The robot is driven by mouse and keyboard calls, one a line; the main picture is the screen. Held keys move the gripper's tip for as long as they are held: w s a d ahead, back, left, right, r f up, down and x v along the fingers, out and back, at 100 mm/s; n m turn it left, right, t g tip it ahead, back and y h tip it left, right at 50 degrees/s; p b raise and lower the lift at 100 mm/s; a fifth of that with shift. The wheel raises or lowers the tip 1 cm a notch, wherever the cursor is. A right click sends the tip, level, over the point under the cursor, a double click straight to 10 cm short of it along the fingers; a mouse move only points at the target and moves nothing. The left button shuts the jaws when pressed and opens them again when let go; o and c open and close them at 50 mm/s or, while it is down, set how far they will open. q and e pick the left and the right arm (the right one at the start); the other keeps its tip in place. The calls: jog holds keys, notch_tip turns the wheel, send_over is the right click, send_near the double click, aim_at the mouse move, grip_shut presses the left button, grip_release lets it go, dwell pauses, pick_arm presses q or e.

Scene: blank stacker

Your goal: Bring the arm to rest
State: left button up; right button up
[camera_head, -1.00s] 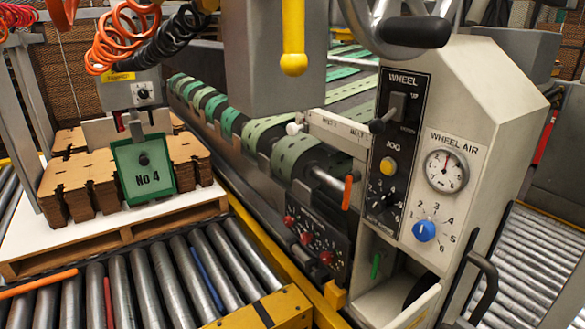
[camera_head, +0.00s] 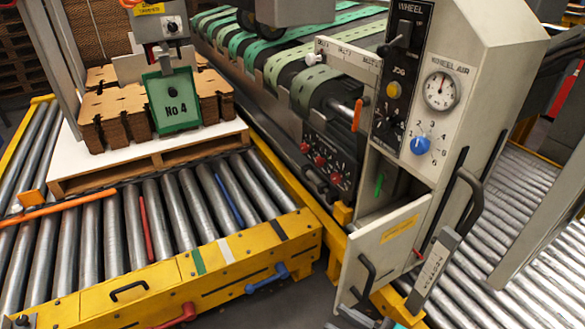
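A dark shape at the bottom edge, right of the middle, appears to be my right gripper (camera_head: 364,316). I cannot make out my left gripper in this view.
A cream control cabinet (camera_head: 470,90) with dials stands at the right. A roller conveyor (camera_head: 130,215) with a yellow front beam (camera_head: 150,295) fills the left. A pallet (camera_head: 150,165) carries stacked brown cardboard blanks (camera_head: 105,115). Rollers (camera_head: 525,220) also lie at the right.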

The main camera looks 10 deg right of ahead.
pick_arm(q)
jog(key=s+a+r+y+p, duration=0.1)
jog(key=s+a+r+p, duration=0.1)
jog(key=r+p, duration=0.9)
jog(key=a+p, duration=0.1)
jog(key=p, duration=0.3)
jog(key=shift+p, duration=0.35)
pick_arm(e)
jog(key=s+d+r+m+h, duration=0.2)
jog(key=r+m+h, duration=0.2)
jog(key=r+h, duration=0.1)
jog(key=s+d+r+m+g+h, duration=0.1)
jog(key=d+r+m+h, duration=0.2)
jog(key=r+h, duration=0.3)
jog(key=shift+s+m, duration=0.4)
jog(key=shift+m, duration=0.1)
pick_arm(q)
jog(key=shift+s, duration=0.1)
jog(key=shift+w+d+r, duration=0.1)
jog(key=shift+w, duration=0.1)
